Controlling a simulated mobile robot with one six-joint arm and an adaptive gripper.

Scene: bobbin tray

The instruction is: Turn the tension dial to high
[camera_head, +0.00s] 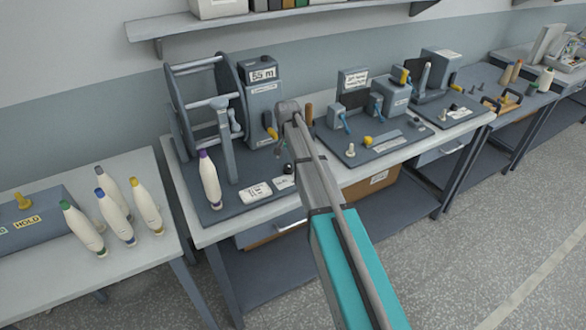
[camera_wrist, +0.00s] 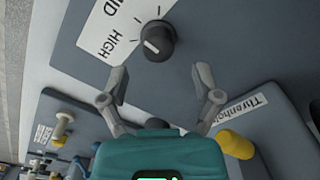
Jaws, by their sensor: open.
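The tension dial is a round black knob (camera_wrist: 158,42) with a short white mark, on a grey panel at the top middle of the wrist view. A white label (camera_wrist: 112,30) beside it reads HIGH, with part of another word, probably MID, above. The white mark slants on the knob's label side; I cannot tell exactly which setting it points to. My gripper (camera_wrist: 160,84) is open and empty, its two fingertips apart and the dial between and beyond them, not touched. In the head view my arm covers part of the dial's area.
A yellow knob (camera_wrist: 237,145) and a partly covered white label (camera_wrist: 243,108) lie right of my gripper. In the head view, a purple-tipped bobbin (camera_head: 210,180) stands on the bench, left of my arm. A winding frame (camera_head: 183,110) rises behind it.

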